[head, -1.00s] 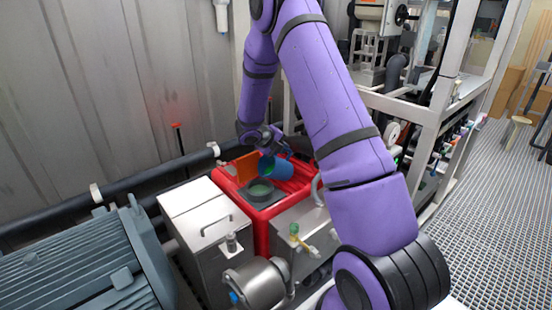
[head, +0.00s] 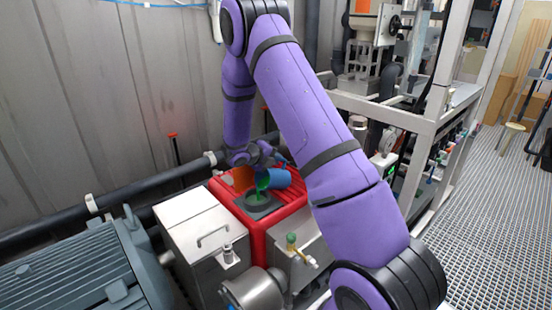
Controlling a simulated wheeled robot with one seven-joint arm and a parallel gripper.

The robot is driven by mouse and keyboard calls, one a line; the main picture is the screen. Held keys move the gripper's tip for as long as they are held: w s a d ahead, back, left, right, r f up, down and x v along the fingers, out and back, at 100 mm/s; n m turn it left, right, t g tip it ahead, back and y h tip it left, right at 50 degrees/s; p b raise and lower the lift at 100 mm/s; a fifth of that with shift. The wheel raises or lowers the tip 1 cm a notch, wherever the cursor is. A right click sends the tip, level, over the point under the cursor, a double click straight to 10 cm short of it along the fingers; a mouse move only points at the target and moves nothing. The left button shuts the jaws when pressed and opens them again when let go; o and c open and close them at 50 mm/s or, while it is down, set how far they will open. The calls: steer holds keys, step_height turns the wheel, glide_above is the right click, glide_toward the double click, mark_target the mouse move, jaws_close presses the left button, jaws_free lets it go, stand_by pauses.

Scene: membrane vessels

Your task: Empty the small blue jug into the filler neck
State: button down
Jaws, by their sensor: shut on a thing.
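The small blue jug (head: 280,178) is tipped onto its side above the red unit, its mouth to the left. Green liquid (head: 262,182) shows at its mouth and runs down toward the filler neck. The filler neck (head: 258,206) is a dark round opening on a dark plate in the top of the red unit, just below and left of the jug, with green in it. My gripper (head: 268,160) is shut on the jug from behind; its fingers are small and partly hidden by the jug. How much liquid is left inside cannot be seen.
The red unit (head: 258,240) stands between a steel box (head: 200,235) on the left and a metal block with a small valve (head: 292,243) in front. A grey finned motor (head: 85,265) is at front left. A black pipe (head: 130,190) runs along the wall.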

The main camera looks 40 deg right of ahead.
steer(key=shift+a, duration=0.1)
stand_by(0.3)
steer(key=shift+a+r+h, duration=0.15)
steer(key=shift+a+h, duration=0.65)
steer(key=shift+h, duration=0.2)
steer(key=shift+a, duration=0.1)
steer(key=shift+s+a+r+h, duration=0.1)
steer(key=shift+a+r+h, duration=0.1)
steer(key=shift+a+h, duration=0.45)
steer(key=shift+a+r+h, duration=0.2)
steer(key=shift+a+h, duration=0.15)
steer(key=shift+a, duration=0.55)
steer(key=shift+a, duration=0.15)
steer(key=shift+a+r+h, duration=0.3)
steer(key=shift+a+h, duration=0.55)
steer(key=shift+h, duration=0.15)
